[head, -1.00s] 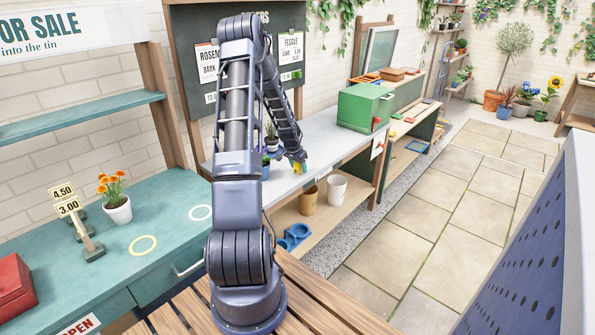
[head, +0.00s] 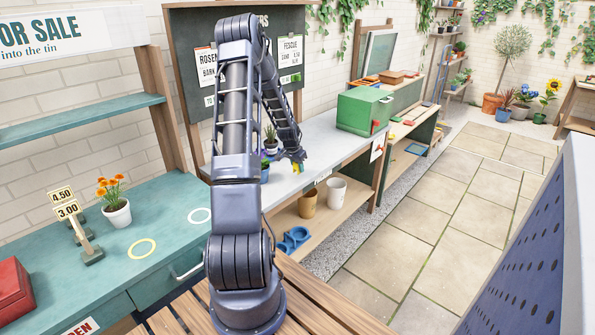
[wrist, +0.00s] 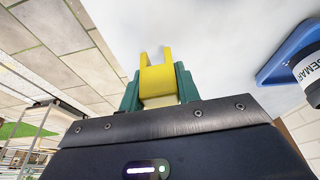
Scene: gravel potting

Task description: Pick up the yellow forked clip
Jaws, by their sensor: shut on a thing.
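The yellow forked clip (wrist: 158,78) is between the two green fingers of my gripper (wrist: 159,92) in the wrist view, with its two prongs pointing away from the palm. My gripper is shut on it. In the head view, my gripper (head: 298,166) is at the end of my arm, over the pale grey worktop near its front edge. The clip shows there only as a tiny yellow-green patch, so I cannot tell its exact height above the surface.
Small potted plants (head: 271,140) stand on the worktop (head: 325,145) just left of my gripper. A green box (head: 364,110) stands farther right. In the wrist view, a blue object (wrist: 283,55) and a dark-and-white labelled item (wrist: 309,72) are at right.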

